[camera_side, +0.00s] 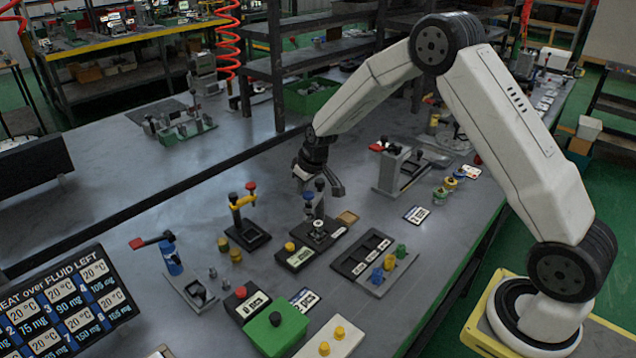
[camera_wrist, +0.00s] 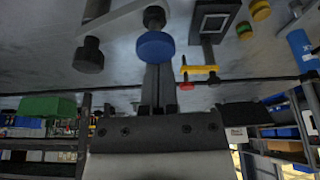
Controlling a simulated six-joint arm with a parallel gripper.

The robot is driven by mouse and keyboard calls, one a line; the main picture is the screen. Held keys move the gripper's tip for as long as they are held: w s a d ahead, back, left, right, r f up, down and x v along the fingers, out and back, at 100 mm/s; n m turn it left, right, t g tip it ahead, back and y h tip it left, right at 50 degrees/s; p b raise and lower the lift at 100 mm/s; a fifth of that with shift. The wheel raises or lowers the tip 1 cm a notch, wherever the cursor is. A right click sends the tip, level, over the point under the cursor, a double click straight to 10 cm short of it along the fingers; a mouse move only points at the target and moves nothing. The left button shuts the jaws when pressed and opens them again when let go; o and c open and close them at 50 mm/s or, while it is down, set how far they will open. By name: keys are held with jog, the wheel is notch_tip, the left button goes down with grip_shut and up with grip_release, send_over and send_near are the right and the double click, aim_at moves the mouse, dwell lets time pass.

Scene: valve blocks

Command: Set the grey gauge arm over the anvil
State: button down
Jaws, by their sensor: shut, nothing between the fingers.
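A small fixture on a dark base plate (camera_side: 297,258) stands mid-table in the side view, with a blue knob (camera_side: 308,195) on it. The wrist view shows the blue knob (camera_wrist: 155,47) close up, beside a grey bar (camera_wrist: 122,17), likely the gauge arm, and a dark knobbed post (camera_wrist: 88,57). A round metal seat (camera_side: 319,234), possibly the anvil, lies low on the fixture. My gripper (camera_wrist: 158,78) is shut and empty, its fingertips right by the blue knob; I cannot tell whether they touch. In the side view, my gripper (camera_side: 322,186) is just above the fixture, and partly hides the arm.
A yellow-armed clamp (camera_side: 242,202) stands left of the fixture. A grey stand with a red handle (camera_side: 390,165) is at the right, a blue post (camera_side: 171,258) at the left. A slotted tray (camera_side: 372,262) and green button box (camera_side: 275,330) are nearer.

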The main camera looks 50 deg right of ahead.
jog(key=shift+s+d, duration=0.25)
jog(key=shift+s, duration=0.75)
notch_tip(320, 180, up, 9)
jog(key=shift+w+r, duration=0.2)
jog(key=shift+w, duration=0.05)
dwell(1.3)
jog(key=shift+s+a, duration=0.1)
jog(key=shift+a, duration=0.05)
jog(key=s+a+f, duration=0.1)
jog(key=s+a, duration=0.2)
jog(key=s, duration=0.9)
jog(key=s+a+f+g, duration=0.1)
jog(key=s+a+f, duration=0.1)
jog(key=s, duration=1)
jog(key=shift+s+a+m, duration=0.4)
jog(key=shift+a, duration=0.5)
